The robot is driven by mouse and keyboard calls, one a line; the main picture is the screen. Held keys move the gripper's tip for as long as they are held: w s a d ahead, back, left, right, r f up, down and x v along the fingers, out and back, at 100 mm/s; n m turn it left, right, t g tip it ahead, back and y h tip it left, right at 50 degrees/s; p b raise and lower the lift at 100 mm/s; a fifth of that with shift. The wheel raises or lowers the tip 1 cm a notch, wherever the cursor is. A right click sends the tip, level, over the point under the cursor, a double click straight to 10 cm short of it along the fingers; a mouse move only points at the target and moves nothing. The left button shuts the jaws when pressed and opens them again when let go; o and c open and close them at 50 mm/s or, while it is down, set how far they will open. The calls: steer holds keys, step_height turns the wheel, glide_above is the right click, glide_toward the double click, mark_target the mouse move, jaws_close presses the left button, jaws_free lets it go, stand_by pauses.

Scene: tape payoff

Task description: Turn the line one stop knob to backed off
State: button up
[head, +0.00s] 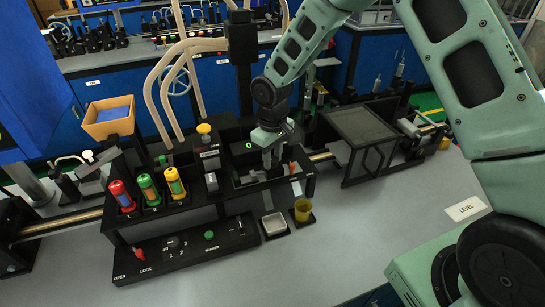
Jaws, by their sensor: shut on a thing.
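My gripper (271,160) points down over the right part of the black station (215,212), beside a small green digit display (249,146). Its fingers are shut on a small part there, which they and the wrist mostly hide, so I cannot tell whether it is the line one stop knob. A small grey block (252,177) lies just left of and below the fingers. The front panel has a dark dial (172,242) near the marks 1 and 2, a green knob (209,235), and a red lever (138,254) by OPEN and LOCK.
Red (121,196), green (149,189) and yellow (175,183) cylinders stand at the station's left. A white square dish (274,224) and a yellow cup (303,210) sit in front. A dark mesh-topped frame (360,125) stands right. The grey bench front is clear.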

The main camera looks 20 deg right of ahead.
steer(key=shift+n, duration=1.6)
steer(key=shift+w, duration=0.1)
steer(key=shift+r, duration=0.1)
steer(key=o, duration=1)
steer(key=shift+c, duration=0.2)
step_height(320, 180, up, 17)
steer(key=b, duration=0.3)
steer(key=shift+r, duration=0.15)
